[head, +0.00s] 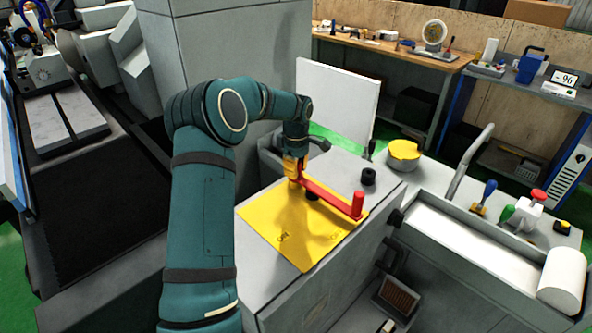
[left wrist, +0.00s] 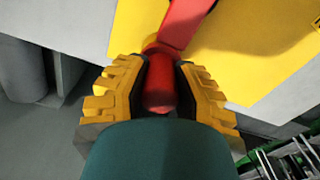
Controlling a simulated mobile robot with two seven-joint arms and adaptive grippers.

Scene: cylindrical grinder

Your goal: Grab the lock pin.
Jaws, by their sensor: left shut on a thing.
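A red bar (head: 327,193) lies over the yellow plate (head: 276,227) on the grey machine top. Its right end carries an upright red cylinder (head: 357,206). My left gripper (head: 293,176) is at the bar's far left end. In the left wrist view its yellow, black-lined fingers are closed on both sides of a rounded red post (left wrist: 160,92). The post joins the red bar (left wrist: 185,22). No separately marked lock pin shows, so I cannot tell which red part bears that name. My right gripper is not in view.
A white panel (head: 338,103) rises behind my left gripper. A grey tray (head: 465,235) with a white roll (head: 563,281) is at the right.

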